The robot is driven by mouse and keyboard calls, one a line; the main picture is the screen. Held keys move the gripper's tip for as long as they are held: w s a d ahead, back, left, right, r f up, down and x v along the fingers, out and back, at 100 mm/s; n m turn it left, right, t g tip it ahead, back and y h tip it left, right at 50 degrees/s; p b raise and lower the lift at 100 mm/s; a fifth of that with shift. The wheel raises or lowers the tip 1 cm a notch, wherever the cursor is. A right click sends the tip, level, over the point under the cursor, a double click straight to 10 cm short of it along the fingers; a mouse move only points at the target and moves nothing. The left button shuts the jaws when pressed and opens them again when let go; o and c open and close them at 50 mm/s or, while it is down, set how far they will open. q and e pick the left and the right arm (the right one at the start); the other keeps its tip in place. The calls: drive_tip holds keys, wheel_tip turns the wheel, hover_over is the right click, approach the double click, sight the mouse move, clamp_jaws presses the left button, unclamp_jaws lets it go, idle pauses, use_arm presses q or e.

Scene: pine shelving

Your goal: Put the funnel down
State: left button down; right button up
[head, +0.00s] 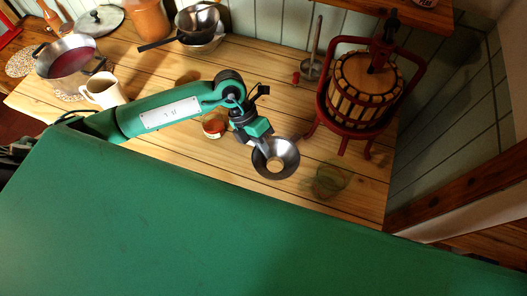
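The metal funnel (288,161) is a wide grey cone with a hole in its middle, over the front part of the pine counter (180,92). My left gripper (262,140) is at the funnel's upper left rim and appears shut on it. Whether the funnel touches the counter or hangs just above it, I cannot tell. My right gripper does not show.
A glass jar (331,180) stands right of the funnel. A small jar with red contents (214,127) stands left of the gripper. A red-framed fruit press (364,88) stands at the back right. A white mug (104,90), a pot (68,58) and pans (199,22) are further left.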

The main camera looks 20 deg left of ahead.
use_arm(q)
wheel_tip(320, 180, down, 3)
drive_tip(key=shift+f, duration=0.15)
drive_tip(key=c, duration=2.1)
unclamp_jaws()
drive_tip(key=shift+f, duration=0.15)
drive_tip(key=o, duration=0.4)
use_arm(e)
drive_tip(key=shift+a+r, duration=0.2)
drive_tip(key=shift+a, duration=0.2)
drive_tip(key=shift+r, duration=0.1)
